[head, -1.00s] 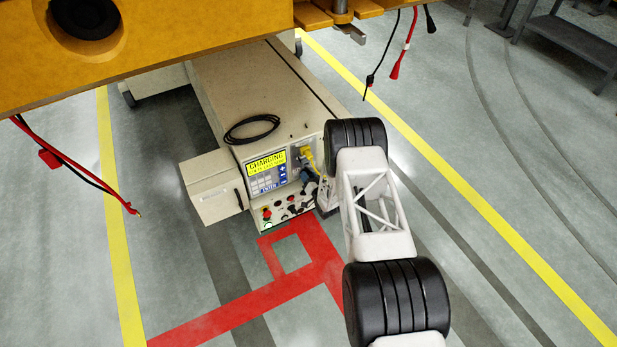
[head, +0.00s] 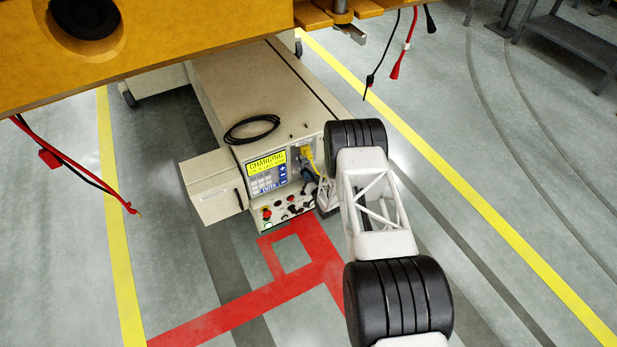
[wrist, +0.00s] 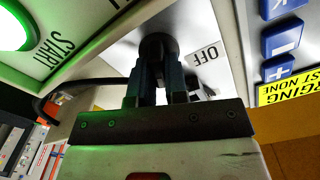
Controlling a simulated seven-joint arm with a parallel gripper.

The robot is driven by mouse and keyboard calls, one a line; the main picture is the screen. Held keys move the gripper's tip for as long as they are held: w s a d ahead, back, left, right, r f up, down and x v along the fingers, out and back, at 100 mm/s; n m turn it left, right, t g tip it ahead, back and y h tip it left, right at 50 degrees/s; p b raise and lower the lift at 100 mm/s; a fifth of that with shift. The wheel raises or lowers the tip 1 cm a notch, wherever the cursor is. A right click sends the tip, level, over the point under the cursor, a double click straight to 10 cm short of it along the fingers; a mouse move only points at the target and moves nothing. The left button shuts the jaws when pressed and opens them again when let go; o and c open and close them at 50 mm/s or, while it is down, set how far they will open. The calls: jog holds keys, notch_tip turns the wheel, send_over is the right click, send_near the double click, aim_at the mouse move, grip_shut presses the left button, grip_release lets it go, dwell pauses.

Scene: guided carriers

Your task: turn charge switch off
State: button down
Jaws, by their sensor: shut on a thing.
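The charge switch (wrist: 157,42) is a dark round knob on a pale panel in the wrist view. An OFF label (wrist: 205,53) is beside it on the right, upside down in this view. My gripper (wrist: 160,76) is shut on the knob, with one dark finger on each side. The fingers hide part of the knob, so I cannot tell which way it points. In the head view the cream charger cabinet (head: 262,95) has a yellow display (head: 266,163) reading CHARGING. My arm partly covers its right front.
A lit green START button (wrist: 12,28) is left of the knob. Blue keys (wrist: 280,42) are at right. In the head view, yellow and blue plugs (head: 305,158) and a red button (head: 267,213) crowd the cabinet front. A yellow carrier (head: 190,30) overhangs it. Red cables (head: 50,158) hang at left.

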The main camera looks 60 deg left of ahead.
jog(key=n, duration=0.5)
jog(key=shift+s, duration=0.1)
jog(key=n, duration=0.5)
jog(key=shift+s, duration=0.15)
jog(key=shift+n, duration=0.3)
jog(key=c, duration=1.1)
grip_release()
jog(key=shift+c, duration=0.2)
jog(key=shift+d, duration=0.15)
jog(key=d, duration=0.7)
jog(key=shift+d, duration=0.25)
